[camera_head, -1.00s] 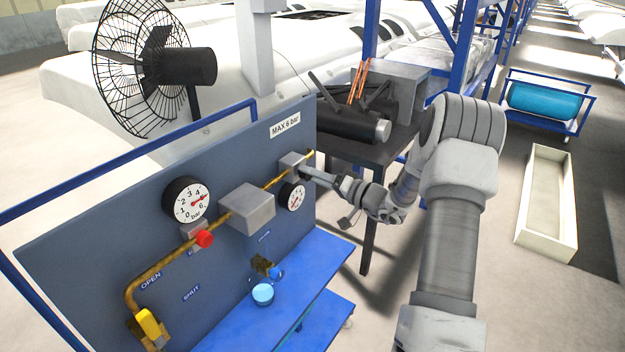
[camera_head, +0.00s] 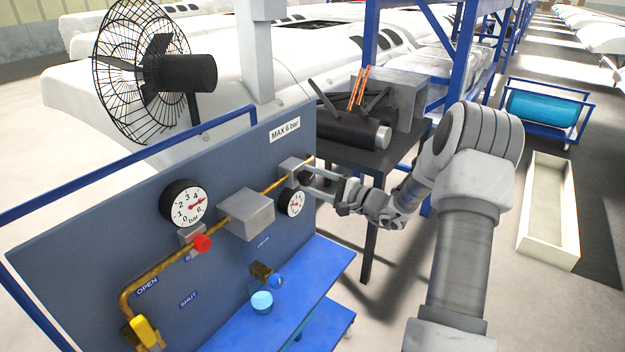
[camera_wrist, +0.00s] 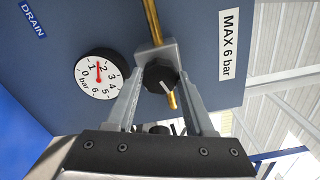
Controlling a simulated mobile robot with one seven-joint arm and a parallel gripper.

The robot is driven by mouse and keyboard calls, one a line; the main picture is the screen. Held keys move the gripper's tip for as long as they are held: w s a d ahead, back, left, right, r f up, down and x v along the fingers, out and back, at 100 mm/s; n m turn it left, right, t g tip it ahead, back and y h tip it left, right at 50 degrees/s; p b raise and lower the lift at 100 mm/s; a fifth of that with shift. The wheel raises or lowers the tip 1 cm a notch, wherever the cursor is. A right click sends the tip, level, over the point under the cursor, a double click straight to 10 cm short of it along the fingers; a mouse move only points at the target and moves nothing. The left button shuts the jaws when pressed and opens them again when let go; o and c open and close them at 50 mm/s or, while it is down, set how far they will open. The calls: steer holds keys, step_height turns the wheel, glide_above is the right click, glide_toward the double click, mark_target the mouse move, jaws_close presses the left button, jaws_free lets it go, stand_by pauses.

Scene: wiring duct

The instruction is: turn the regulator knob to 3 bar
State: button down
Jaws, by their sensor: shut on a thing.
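The black regulator knob (camera_wrist: 160,76) sits between the two fingers of my gripper (camera_wrist: 161,96) in the wrist view, and the gripper is shut on it. A white mark on the knob points to the lower right. The small gauge (camera_wrist: 98,74) beside it has its red needle between 1 and 2, nearer 2. In the head view, my gripper (camera_head: 304,174) reaches the grey regulator block (camera_head: 291,167) from the right. The fingers mostly hide the knob there. The small gauge (camera_head: 292,204) is just below, too small to read.
A larger gauge (camera_head: 184,205) on the panel (camera_head: 110,225) reads near 5. A "MAX 6 bar" label (camera_head: 285,130) is above the regulator. A red button (camera_head: 202,243), yellow handle (camera_head: 144,331) and blue-handled valve (camera_head: 275,281) are also there. A dark table (camera_head: 365,155) stands behind my gripper.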

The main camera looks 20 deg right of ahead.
steer(key=m+p, duration=0.2)
steer(key=m, duration=0.4)
steer(key=shift+m+p, duration=0.3)
steer(key=shift+p, duration=0.1)
steer(key=m+p, duration=0.2)
steer(key=m, duration=0.1)
steer(key=shift+f+m+p, duration=0.1)
steer(key=shift+m+p, duration=0.7)
steer(key=shift+m, duration=0.8)
steer(key=shift+c, duration=1.3)
jaws_free()
steer(key=v, duration=1.7)
steer(key=shift+s, duration=0.2)
